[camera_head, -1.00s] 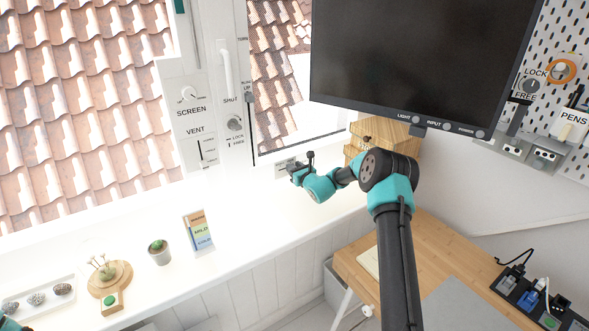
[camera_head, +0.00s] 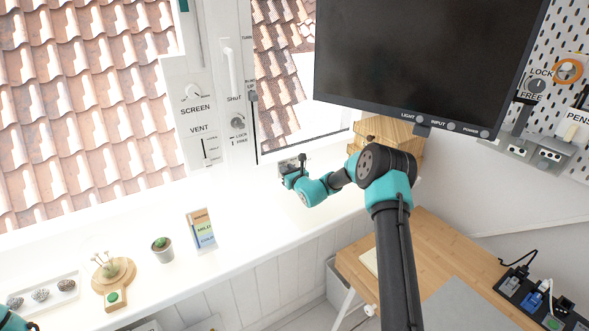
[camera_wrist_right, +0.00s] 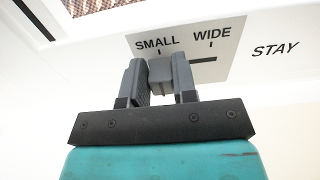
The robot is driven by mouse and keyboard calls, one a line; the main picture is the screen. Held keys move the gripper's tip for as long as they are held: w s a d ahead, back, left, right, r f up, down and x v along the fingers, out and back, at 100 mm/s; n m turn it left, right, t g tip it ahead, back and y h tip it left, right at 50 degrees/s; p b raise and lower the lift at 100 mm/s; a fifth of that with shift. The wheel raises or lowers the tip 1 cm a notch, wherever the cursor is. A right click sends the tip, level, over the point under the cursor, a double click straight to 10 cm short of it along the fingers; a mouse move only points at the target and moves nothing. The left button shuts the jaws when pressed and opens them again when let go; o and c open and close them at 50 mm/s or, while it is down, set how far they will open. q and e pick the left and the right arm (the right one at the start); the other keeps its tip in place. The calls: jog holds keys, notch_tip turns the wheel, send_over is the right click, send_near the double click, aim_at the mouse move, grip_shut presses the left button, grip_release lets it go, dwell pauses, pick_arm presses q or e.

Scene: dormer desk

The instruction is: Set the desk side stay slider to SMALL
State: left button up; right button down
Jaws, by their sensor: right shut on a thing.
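The stay slider's grey knob (camera_wrist_right: 162,73) shows in the right wrist view, on a light label plate (camera_wrist_right: 232,44) marked SMALL and WIDE, with STAY printed to the right. The knob sits below the SMALL mark, and the dark slot shows to its right, under WIDE. My right gripper (camera_wrist_right: 160,84) is shut on the knob, a finger on each side. In the head view my right gripper (camera_head: 290,176) is at the window's lower frame and hides most of the plate. A small part of my left arm (camera_head: 12,320) shows at the bottom left corner; its jaws are not clear.
A monitor (camera_head: 420,60) hangs close above my right arm, with a wooden drawer box (camera_head: 392,135) behind. On the white sill stand a small card (camera_head: 201,230), a potted cactus (camera_head: 161,250), a wooden stand (camera_head: 118,272) and a tray of stones (camera_head: 65,286).

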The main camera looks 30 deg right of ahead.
jog(key=shift+a, duration=0.2)
jog(key=c, duration=0.9)
grip_release()
jog(key=shift+s, duration=0.45)
jog(key=s, duration=1.6)
jog(key=shift+s+d, duration=0.25)
